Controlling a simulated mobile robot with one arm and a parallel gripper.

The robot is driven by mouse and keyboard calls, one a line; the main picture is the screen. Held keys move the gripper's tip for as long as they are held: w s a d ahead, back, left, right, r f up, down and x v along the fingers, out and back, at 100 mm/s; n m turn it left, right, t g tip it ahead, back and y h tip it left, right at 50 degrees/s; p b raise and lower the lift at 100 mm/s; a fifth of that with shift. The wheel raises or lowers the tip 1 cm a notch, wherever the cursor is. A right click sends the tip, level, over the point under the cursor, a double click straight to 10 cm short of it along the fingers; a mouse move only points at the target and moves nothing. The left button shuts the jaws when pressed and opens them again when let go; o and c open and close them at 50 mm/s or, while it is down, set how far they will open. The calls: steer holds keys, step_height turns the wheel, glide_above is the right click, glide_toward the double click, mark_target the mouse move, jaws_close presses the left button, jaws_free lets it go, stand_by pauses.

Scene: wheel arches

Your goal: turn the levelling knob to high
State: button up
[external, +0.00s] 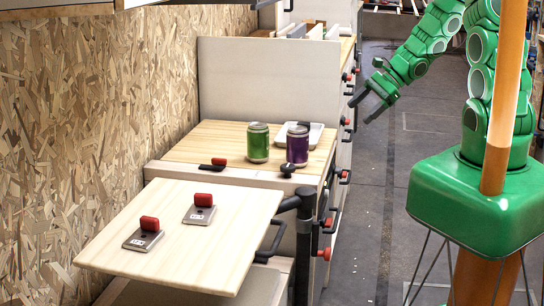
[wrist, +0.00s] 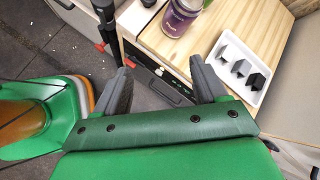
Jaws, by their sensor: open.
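A round black knob (external: 287,169) sits on the front ledge of the middle counter; I cannot tell whether it is the levelling knob, and no setting is readable. Two metal plates with red knobs, one at the left (external: 149,224) and one farther right (external: 203,200), lie on the near tabletop; their small labels are unreadable. My gripper (external: 360,110) is open and empty, over the aisle to the right of the counters and apart from the knobs. In the wrist view my gripper's fingers (wrist: 158,72) are spread before a counter front with a dark panel (wrist: 158,84).
A green can (external: 258,143), a purple can (external: 297,146) and a white tray (external: 306,132) stand on the middle counter. Handles and a black post (external: 305,240) stick out along the fronts. The aisle floor is clear.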

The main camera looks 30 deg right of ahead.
steer(key=a+n+g, duration=0.3)
steer(key=a+n, duration=0.4)
steer(key=n, duration=0.5)
steer(key=n+h, duration=0.8)
steer(key=n, duration=2.6)
glide_above(288, 166)
steer(key=shift+g, duration=0.3)
steer(key=shift+a+f, duration=0.1)
steer(key=shift+f, duration=6.3)
steer(key=c, duration=1.1)
steer(key=shift+o, duration=0.2)
